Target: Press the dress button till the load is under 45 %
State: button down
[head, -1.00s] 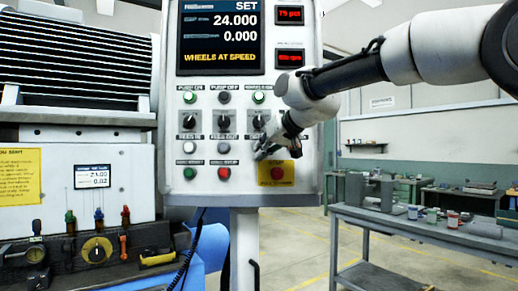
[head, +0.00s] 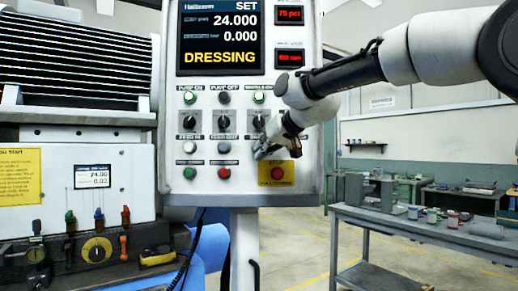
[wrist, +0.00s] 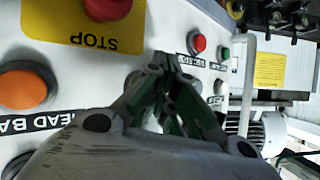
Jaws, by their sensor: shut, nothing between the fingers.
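The control panel (head: 240,187) fills the middle of the head view. Its screen (head: 220,38) reads SET, 24.000, 0.000 and DRESSING. The upper red readout (head: 289,14) shows 75 pct. My gripper (head: 260,153) is shut, with its tips at the panel face in the button row below the black knobs, right of two pale buttons. The button under the tips is mostly hidden, and its label cannot be read. In the wrist view the closed fingertips (wrist: 165,68) meet the panel, with part of a pale button beside them.
The red stop button (head: 277,173) on its yellow plate sits just below my gripper. An orange button (wrist: 28,88) is close by in the wrist view. A grey bench (head: 400,222) stands at the right; the floor between is clear.

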jog(key=shift+s, duration=0.75)
jog(key=s, duration=0.5)
dwell(0.7)
